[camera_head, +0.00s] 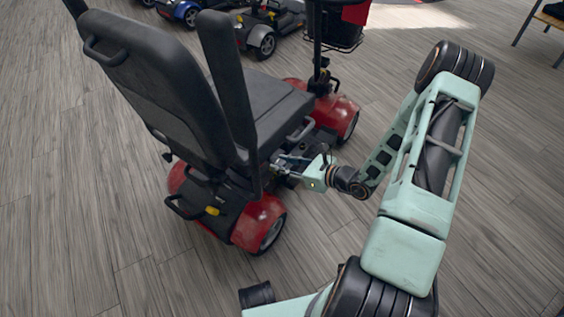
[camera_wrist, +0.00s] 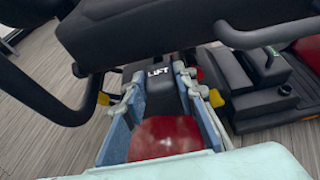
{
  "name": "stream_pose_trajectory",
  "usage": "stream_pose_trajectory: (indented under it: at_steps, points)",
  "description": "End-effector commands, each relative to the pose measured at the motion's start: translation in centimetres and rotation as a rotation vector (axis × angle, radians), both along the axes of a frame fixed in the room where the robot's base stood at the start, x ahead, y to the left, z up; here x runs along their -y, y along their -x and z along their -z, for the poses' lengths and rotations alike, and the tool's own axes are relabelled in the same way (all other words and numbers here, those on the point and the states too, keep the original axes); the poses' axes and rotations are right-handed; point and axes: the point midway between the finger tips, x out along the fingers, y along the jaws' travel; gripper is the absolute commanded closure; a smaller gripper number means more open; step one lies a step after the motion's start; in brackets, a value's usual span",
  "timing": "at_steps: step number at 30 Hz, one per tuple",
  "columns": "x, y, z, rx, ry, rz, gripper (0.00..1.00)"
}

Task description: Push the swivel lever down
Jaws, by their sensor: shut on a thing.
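The red scooter (camera_head: 255,225) stands with its black seat (camera_head: 265,100) above my gripper (camera_head: 284,166). My gripper reaches in under the seat's right side from the right. In the wrist view my gripper (camera_wrist: 163,82) has one finger on each side of a black part marked LIFT (camera_wrist: 158,84) and is shut on it, over a red body panel (camera_wrist: 164,138). A dark curved bar (camera_wrist: 268,36) shows at the seat's edge; the similar bar by the seat in the head view (camera_head: 301,130) is beyond my gripper. I cannot tell which part is the swivel lever.
Yellow knobs (camera_wrist: 216,98) sit beside my fingers. The front basket (camera_head: 335,25) is at the back. Other scooters (camera_head: 265,25) stand at the top left. The wooden floor is clear at the left.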

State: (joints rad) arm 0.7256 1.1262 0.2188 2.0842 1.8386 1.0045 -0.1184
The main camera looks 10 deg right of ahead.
Motion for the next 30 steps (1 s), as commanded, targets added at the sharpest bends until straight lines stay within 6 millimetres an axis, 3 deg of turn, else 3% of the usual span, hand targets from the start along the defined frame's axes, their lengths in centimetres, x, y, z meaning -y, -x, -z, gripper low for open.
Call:
stream_pose_trajectory:
  at_steps: [1, 12, 30]
  points:
    - [0.2, 0.4, 1.3, -0.014, 0.007, 0.002, 1.00]
    - [0.3, 0.5, 4.8, -0.014, 0.007, 0.001, 1.00]
    - [0.2, 0.4, 5.9, -0.016, 0.007, 0.002, 1.00]
